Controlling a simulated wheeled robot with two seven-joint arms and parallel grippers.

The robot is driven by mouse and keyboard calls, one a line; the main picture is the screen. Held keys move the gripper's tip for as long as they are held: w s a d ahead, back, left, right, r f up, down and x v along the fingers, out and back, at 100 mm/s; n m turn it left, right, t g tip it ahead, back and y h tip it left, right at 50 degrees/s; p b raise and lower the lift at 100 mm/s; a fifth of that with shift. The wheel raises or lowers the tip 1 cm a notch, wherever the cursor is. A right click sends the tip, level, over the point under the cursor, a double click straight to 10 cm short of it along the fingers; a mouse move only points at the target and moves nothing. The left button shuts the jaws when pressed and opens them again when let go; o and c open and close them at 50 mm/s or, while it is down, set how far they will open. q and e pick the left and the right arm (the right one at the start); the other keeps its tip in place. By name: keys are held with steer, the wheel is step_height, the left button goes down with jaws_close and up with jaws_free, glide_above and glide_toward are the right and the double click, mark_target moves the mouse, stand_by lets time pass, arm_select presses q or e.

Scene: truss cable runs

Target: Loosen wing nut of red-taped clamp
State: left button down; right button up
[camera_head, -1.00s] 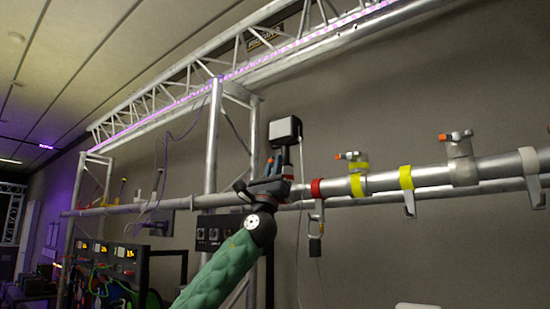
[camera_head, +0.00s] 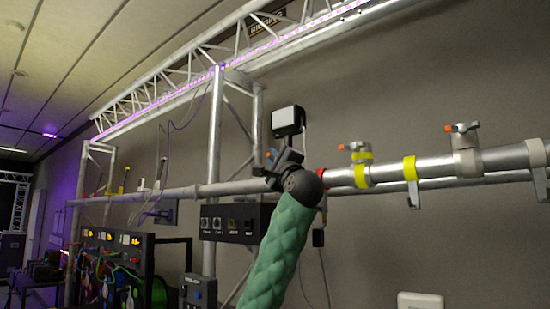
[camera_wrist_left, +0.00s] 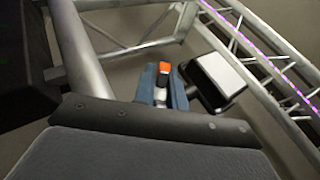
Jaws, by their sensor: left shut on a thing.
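My left gripper (camera_head: 285,160) is at the horizontal metal pipe (camera_head: 405,170). In the left wrist view its blue fingers (camera_wrist_left: 163,88) are closed around a small metal part with an orange tip (camera_wrist_left: 164,67), which looks like a wing nut. A red tape band (camera_head: 323,201) shows on the pipe just right of my wrist, partly covered by it. The clamp body is hidden behind my gripper and wrist. My right gripper is not in view.
A box-shaped lamp (camera_head: 287,121) stands close behind my gripper and also shows in the wrist view (camera_wrist_left: 217,76). Yellow-taped clamps (camera_head: 361,166) and an untaped clamp (camera_head: 465,150) sit further right. A black control box (camera_head: 235,222) is below the pipe.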

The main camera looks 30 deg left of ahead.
arm_select(q)
steer(key=shift+n+g+h, duration=0.3)
steer(key=shift+n+g, duration=0.2)
steer(key=shift+g, duration=0.1)
steer(key=shift+a+g, duration=0.15)
steer(key=shift+g, duration=0.15)
steer(key=c, duration=1.4)
jaws_free()
steer(key=shift+c, duration=0.2)
steer(key=shift+f, duration=0.1)
